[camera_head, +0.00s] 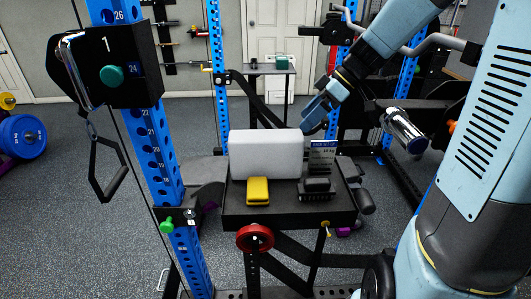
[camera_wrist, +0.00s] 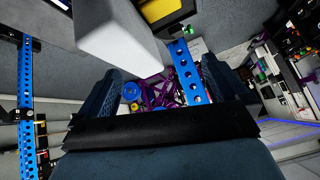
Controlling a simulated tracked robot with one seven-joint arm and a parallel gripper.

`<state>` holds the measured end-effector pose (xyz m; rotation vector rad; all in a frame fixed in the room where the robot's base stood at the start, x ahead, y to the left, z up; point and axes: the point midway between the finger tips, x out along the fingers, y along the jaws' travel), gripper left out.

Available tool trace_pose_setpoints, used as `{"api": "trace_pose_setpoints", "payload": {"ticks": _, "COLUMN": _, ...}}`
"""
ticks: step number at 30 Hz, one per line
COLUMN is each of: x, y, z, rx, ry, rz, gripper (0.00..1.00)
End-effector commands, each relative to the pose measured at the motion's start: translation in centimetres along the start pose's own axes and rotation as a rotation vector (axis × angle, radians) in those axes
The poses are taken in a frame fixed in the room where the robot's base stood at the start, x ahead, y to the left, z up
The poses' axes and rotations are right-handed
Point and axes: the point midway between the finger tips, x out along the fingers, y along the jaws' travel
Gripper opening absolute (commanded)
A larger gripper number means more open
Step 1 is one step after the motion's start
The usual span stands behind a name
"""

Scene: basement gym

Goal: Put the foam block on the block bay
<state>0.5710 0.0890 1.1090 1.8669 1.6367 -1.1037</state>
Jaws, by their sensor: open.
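A large white block, which looks like the foam block (camera_head: 265,154), lies lengthwise at the back of a black shelf (camera_head: 288,217). In the wrist view the white block (camera_wrist: 118,32) is at the upper left, beyond the fingertips and not between them. My gripper (camera_head: 317,115) is behind and above the block's right end, apart from it as far as I can tell. In the wrist view my gripper (camera_wrist: 160,78) has its two dark fingers wide apart with nothing between them. I cannot tell which surface is the block bay.
A yellow item (camera_head: 258,191), a black item (camera_head: 316,188) and a small sign (camera_head: 322,157) stand on the shelf close to the block. A blue rack post (camera_head: 160,160) with a black box (camera_head: 107,65) rises at the left. Farther back is another small shelf (camera_head: 265,69).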

Motion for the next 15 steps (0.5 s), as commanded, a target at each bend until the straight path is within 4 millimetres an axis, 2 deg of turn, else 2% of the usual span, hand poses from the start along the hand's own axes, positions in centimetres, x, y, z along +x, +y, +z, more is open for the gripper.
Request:
{"api": "trace_pose_setpoints", "payload": {"ticks": 9, "x": 1.5, "y": 4.9, "z": -0.5, "rx": -0.226, "ry": 0.195, "rz": -0.044, "gripper": 1.00}}
{"api": "trace_pose_setpoints", "payload": {"ticks": 15, "x": 1.4, "y": 7.2, "z": 0.3, "rx": -0.266, "ry": 0.246, "rz": -0.015, "gripper": 1.00}}
